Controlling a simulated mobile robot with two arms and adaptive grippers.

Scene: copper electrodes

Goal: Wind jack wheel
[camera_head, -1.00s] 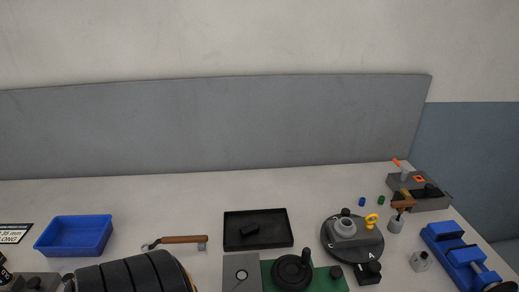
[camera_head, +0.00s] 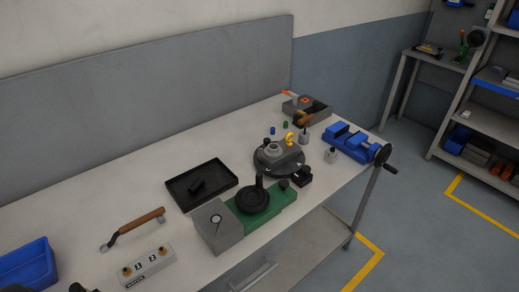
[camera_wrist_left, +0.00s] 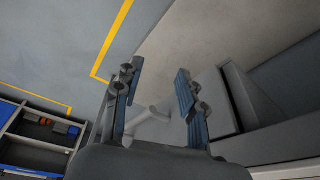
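A black handwheel (camera_head: 253,199) with an upright black knob sits flat on a green base (camera_head: 268,219) with a grey block (camera_head: 217,225) at its left end. It stands at the front edge of the workbench in the head view. A second wheel, a black crank wheel (camera_head: 384,155), is at the right end of the blue vise. My left gripper (camera_wrist_left: 160,85) shows in the left wrist view, its two blue-grey padded fingers apart with no object held between them. No wheel shows in that view. My right gripper is in neither view.
A round dark turntable (camera_head: 279,160) stands just behind the green base, and a black tray (camera_head: 201,186) is to its left. The blue vise (camera_head: 345,143) is at the bench's right end. A numbered grey box (camera_head: 146,266) and a wooden-handled tool (camera_head: 133,228) lie at left.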

